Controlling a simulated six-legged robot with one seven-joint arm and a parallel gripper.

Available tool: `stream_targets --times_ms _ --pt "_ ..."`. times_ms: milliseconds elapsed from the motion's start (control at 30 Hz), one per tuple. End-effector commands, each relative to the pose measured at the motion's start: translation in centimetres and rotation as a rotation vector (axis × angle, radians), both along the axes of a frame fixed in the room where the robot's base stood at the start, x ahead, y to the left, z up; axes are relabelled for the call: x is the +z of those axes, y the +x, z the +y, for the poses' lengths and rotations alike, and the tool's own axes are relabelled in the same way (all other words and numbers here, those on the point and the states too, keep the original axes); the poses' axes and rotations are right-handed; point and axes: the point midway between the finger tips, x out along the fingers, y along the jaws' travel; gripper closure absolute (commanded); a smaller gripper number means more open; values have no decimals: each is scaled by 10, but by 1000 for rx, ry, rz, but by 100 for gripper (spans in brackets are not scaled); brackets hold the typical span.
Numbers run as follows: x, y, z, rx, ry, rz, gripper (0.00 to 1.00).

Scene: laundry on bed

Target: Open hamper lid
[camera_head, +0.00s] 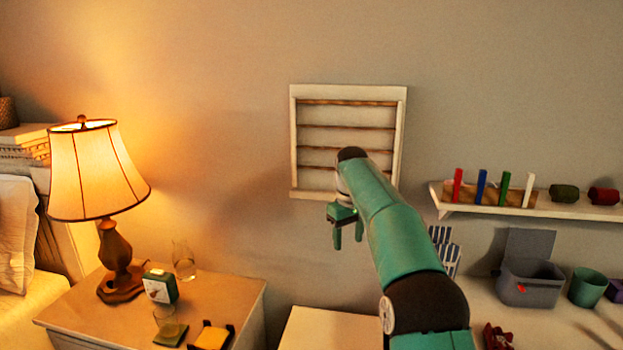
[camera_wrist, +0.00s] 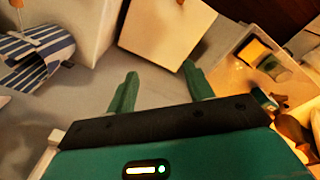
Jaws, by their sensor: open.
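My gripper (camera_head: 347,238) hangs in front of the wall, below the slatted frame, fingers down. In the wrist view its two green fingers (camera_wrist: 160,82) are apart with nothing between them. No hamper can be named for certain. A white-topped box (camera_head: 330,331) stands at the bottom middle of the head view, partly cut off. The wrist view shows a cream box-like panel (camera_wrist: 168,32) beyond the fingers and a pale box side (camera_wrist: 78,30) left of it. I cannot tell whether either is the hamper or its lid. My gripper touches neither.
A nightstand (camera_head: 80,320) with a lit lamp (camera_head: 98,170), glass and clock stands left. A shelf (camera_head: 560,208) is on the right wall. A grey bin (camera_head: 530,287) with a raised panel and a green cup (camera_head: 587,287) stand below. A striped cloth item (camera_wrist: 22,58) lies left in the wrist view.

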Motion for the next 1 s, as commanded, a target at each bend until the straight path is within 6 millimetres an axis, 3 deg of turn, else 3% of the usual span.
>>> stream_targets --times_ms 33,200,500,767,1000 --pt "16 -11 -1 -11 0 -16 48" --pt "52 -53 -7 -61 1 -69 48" --pt "90 -145 -22 -164 16 -161 48" --pt "94 -235 -37 -264 43 -239 48" --pt "71 -321 -49 -356 80 -308 48"
